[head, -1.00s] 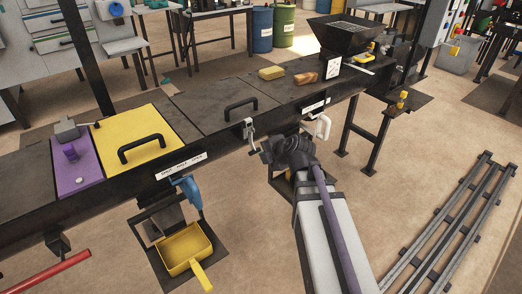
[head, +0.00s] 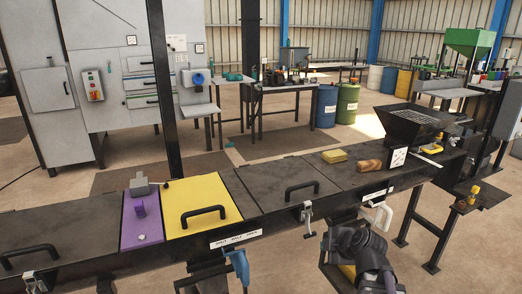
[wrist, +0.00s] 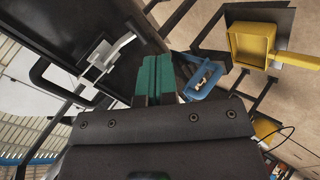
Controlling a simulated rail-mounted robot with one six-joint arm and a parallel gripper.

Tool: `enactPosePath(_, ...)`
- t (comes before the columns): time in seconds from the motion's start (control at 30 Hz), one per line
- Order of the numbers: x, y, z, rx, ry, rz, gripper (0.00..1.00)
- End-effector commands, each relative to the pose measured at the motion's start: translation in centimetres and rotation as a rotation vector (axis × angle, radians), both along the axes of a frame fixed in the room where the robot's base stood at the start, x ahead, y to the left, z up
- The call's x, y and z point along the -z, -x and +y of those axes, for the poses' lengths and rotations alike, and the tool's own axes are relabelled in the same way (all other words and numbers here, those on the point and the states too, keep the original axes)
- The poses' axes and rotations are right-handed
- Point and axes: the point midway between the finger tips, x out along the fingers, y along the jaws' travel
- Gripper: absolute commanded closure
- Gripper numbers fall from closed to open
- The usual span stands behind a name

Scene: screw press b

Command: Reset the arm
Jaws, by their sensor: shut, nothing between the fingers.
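My gripper (wrist: 153,80) shows in the wrist view as two green fingers pressed together, with nothing between them. In the head view, my arm reaches up from the bottom right to the front side of the long dark bench (head: 274,205). My fingertips cannot be made out there. In the wrist view, a metal latch (wrist: 105,55) on a dark panel is left of the fingers, and a blue handle (wrist: 203,80) is to their right. I cannot tell whether the fingers touch anything.
The bench top carries a yellow panel (head: 225,217), a purple panel (head: 134,232), a yellow sponge (head: 334,156), a brush (head: 369,165) and a black hopper (head: 410,121). A blue-handled tool (head: 240,266) hangs at its front. A yellow dustpan (wrist: 252,43) shows in the wrist view.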

Motion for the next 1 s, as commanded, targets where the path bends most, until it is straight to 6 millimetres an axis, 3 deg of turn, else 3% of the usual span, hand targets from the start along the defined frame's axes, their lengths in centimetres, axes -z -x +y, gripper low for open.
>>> enactPosePath(0.13,2.3,2.8,0.3,0.381,-0.306,0.343,1.0)
enactPosePath(0.3,4.3,6.2,1.6,0.855,-0.478,0.665,1.0)
enactPosePath(0.57,5.6,11.0,4.4,1.506,-0.432,0.852,1.0)
enactPosePath(0.63,5.6,11.3,7.2,1.458,-0.351,0.841,1.0)
enactPosePath(0.67,4.5,11.3,8.0,1.437,-0.343,0.844,1.0)
enactPosePath(0.7,1.7,11.2,7.5,1.448,-0.35,0.842,1.0)
enactPosePath(0.9,-5.2,11.2,7.4,1.448,-0.355,0.842,1.0)
enactPosePath(1.0,-7.8,11.2,7.4,1.447,-0.355,0.842,1.0)
